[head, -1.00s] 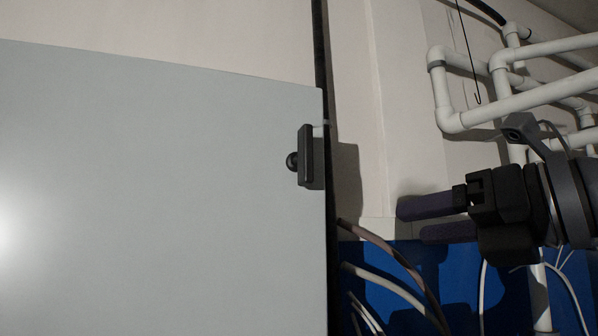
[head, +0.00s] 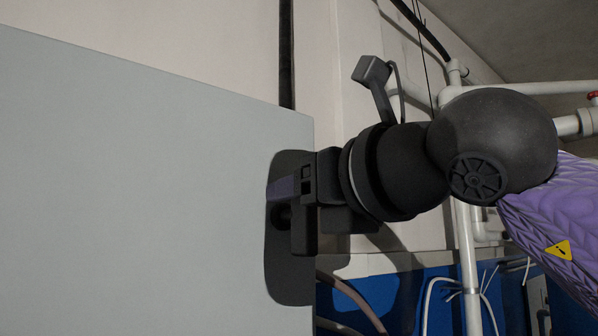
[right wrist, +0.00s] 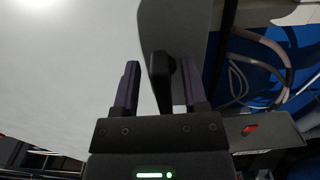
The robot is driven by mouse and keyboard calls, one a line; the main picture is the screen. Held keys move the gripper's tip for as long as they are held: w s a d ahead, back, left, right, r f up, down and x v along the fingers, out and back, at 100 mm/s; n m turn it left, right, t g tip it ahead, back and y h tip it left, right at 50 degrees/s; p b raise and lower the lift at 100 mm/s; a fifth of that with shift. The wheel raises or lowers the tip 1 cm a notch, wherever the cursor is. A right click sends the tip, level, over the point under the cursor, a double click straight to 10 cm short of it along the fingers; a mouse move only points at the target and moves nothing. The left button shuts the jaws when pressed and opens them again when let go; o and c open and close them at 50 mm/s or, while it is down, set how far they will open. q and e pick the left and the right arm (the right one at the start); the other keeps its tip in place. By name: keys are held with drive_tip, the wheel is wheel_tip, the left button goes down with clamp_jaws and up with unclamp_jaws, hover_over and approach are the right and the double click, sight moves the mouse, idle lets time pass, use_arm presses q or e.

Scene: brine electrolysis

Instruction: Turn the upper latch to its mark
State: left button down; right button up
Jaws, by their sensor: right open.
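The upper latch is a black bar handle (head: 303,235) with a round knob beside it, near the right edge of a grey panel (head: 130,190). In the head view my right gripper (head: 279,194) is at the latch, and its fingers and wrist partly cover it. In the right wrist view the latch handle (right wrist: 161,82) stands between the two purple fingers of my right gripper (right wrist: 160,65). The fingers are open, with a visible gap on the left side; whether the right finger touches is unclear. No mark can be made out. My left gripper is out of view.
White pipes (head: 466,250) and a blue wall section (head: 400,295) lie right of the panel. Loose cables (head: 350,295) hang close to the panel's right edge. The panel's face left of the latch is clear.

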drive_tip(key=shift+d, duration=0.15)
drive_tip(key=shift+w, duration=0.15)
drive_tip(key=c, duration=0.4)
clamp_jaws()
